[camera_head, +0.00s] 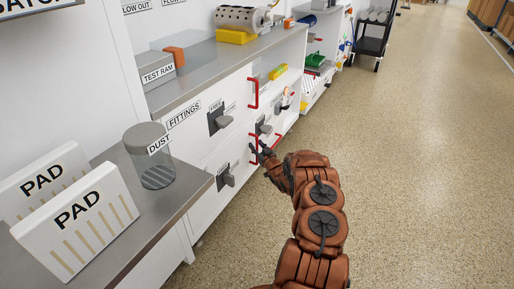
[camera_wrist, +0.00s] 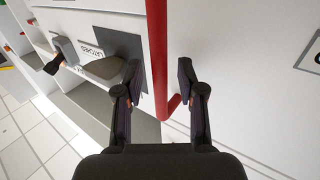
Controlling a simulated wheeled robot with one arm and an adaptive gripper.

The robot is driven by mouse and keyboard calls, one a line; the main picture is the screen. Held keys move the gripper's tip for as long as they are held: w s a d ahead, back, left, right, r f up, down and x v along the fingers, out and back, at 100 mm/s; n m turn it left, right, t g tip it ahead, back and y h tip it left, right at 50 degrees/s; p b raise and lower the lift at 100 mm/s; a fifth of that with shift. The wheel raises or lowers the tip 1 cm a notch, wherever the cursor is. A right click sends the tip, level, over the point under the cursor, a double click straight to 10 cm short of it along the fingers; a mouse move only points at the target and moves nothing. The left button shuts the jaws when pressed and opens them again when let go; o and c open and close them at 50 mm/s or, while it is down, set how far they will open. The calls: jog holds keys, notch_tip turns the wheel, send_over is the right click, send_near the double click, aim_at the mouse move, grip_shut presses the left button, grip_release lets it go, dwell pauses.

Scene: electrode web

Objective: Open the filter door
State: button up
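A red vertical bar handle (camera_wrist: 158,60) on a white cabinet front runs between the two fingers of my gripper (camera_wrist: 160,78) in the wrist view. The black fingers stand apart on either side of it, with a gap visible at each side. In the head view my gripper (camera_head: 261,150) is beside a low red handle (camera_head: 252,153) on the white cabinet. A grey latch (camera_wrist: 103,67) on a dark plate sits just left of the handle in the wrist view. No label reading "filter" can be made out, so I cannot tell which panel is the filter door.
Other red handles (camera_head: 253,93) and grey latches (camera_head: 220,120) line the cabinet front. A counter (camera_head: 185,203) at near left holds a dust jar (camera_head: 155,172) and PAD boxes (camera_head: 80,222). A black cart (camera_head: 371,40) stands far back. The speckled floor (camera_head: 420,150) at right is clear.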

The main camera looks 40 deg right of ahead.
grip_shut()
dwell(0.7)
